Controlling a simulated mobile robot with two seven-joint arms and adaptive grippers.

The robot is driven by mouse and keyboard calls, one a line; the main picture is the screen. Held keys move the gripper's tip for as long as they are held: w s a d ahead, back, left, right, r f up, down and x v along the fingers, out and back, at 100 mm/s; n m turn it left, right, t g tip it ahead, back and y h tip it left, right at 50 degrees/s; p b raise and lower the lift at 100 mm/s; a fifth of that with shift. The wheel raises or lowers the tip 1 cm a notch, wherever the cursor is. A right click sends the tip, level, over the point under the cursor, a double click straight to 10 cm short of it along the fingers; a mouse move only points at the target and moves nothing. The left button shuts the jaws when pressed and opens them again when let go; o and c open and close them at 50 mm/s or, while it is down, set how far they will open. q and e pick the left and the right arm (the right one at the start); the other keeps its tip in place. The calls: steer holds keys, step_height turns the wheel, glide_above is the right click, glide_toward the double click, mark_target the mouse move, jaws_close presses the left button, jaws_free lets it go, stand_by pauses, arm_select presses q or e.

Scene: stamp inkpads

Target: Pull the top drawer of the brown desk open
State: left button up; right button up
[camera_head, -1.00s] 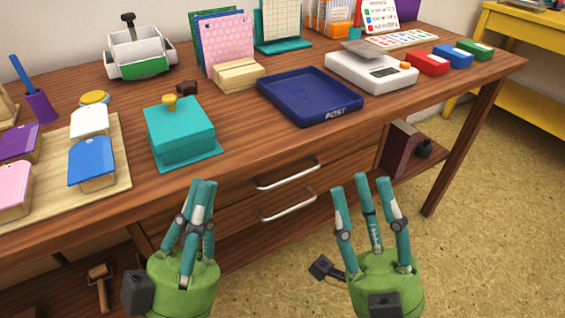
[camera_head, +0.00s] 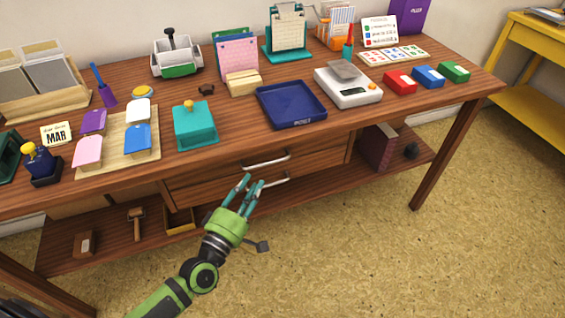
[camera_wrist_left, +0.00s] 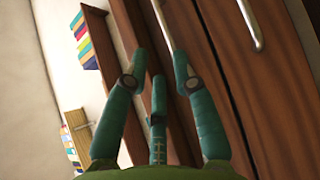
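The brown desk (camera_head: 225,141) has two drawers in its front, one above the other, and both look shut. The top drawer has a curved metal handle (camera_head: 266,161). The lower drawer's handle (camera_head: 275,182) is partly hidden by my fingers. My left gripper (camera_head: 250,183) is in front of the drawers, its fingertips just below the top handle. In the left wrist view its fingers (camera_wrist_left: 159,62) are spread apart and empty. One metal handle (camera_wrist_left: 163,22) lies just beyond the fingertips and another handle (camera_wrist_left: 250,25) is to the right. Contact cannot be told. My right gripper is out of view.
A teal box (camera_head: 194,126), a blue tray (camera_head: 291,104) and a white scale (camera_head: 348,87) stand on the desktop above the drawers. A lower shelf (camera_head: 110,237) holds a wooden-handled tool (camera_head: 137,222). The floor (camera_head: 390,260) in front is clear.

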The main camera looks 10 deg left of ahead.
mark_target(264, 164)
arm_select(q)
steer(key=x, duration=0.7)
steer(key=shift+w+a+f, duration=0.15)
steer(key=shift+a+f, duration=0.1)
steer(key=shift+f, duration=0.1)
jaws_close()
